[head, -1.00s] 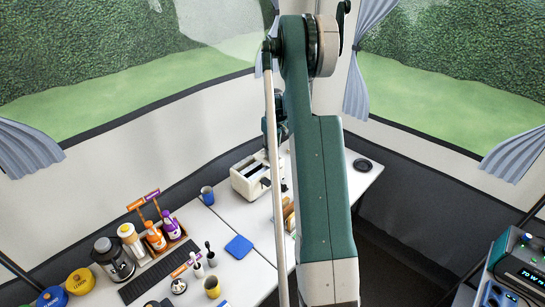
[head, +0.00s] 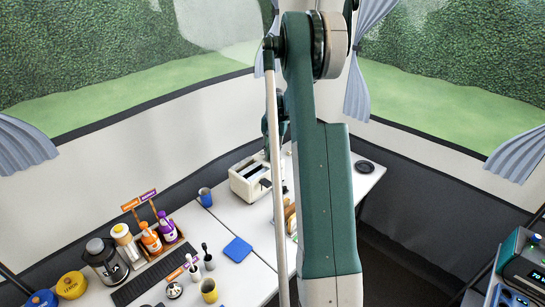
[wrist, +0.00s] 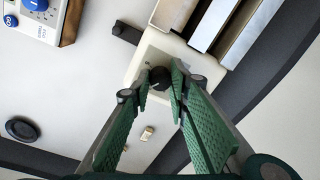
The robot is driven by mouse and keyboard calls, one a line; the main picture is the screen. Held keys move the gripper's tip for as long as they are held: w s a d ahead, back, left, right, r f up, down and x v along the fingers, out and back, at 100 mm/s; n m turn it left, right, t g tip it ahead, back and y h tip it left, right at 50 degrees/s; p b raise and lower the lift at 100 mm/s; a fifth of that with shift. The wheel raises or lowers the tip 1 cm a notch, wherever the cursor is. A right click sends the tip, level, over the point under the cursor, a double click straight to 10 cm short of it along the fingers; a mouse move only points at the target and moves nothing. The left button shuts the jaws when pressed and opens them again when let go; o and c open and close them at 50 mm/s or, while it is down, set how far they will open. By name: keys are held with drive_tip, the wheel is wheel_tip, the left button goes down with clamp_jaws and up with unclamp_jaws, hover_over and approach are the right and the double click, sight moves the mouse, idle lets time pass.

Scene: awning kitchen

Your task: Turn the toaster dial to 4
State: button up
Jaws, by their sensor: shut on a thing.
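The white toaster (head: 243,184) stands on the far table in the head view, partly behind my arm. In the wrist view its cream end (wrist: 150,52) and metal slots show at the top. Its round black dial (wrist: 159,76) is on that end. My gripper (wrist: 160,86) has its green fingers on either side of the dial and is shut on it. The dial's marks and pointer are too small to read. In the head view my arm hides the gripper and dial.
A dark lever (wrist: 125,33) sticks out of the toaster beside the dial. A black disc (wrist: 22,129) lies on the white tabletop. A wood-sided device with a blue knob (wrist: 37,4) is at upper left. Cups, bottles and a blue mat (head: 238,249) fill the nearer table.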

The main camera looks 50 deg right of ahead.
sight(273, 156)
drive_tip(key=shift+m+b, duration=0.55)
drive_tip(key=shift+m, duration=1.65)
drive_tip(key=o, duration=0.9)
drive_tip(key=shift+r, duration=0.2)
drive_tip(key=r, duration=1.1)
drive_tip(key=shift+s+r, duration=0.35)
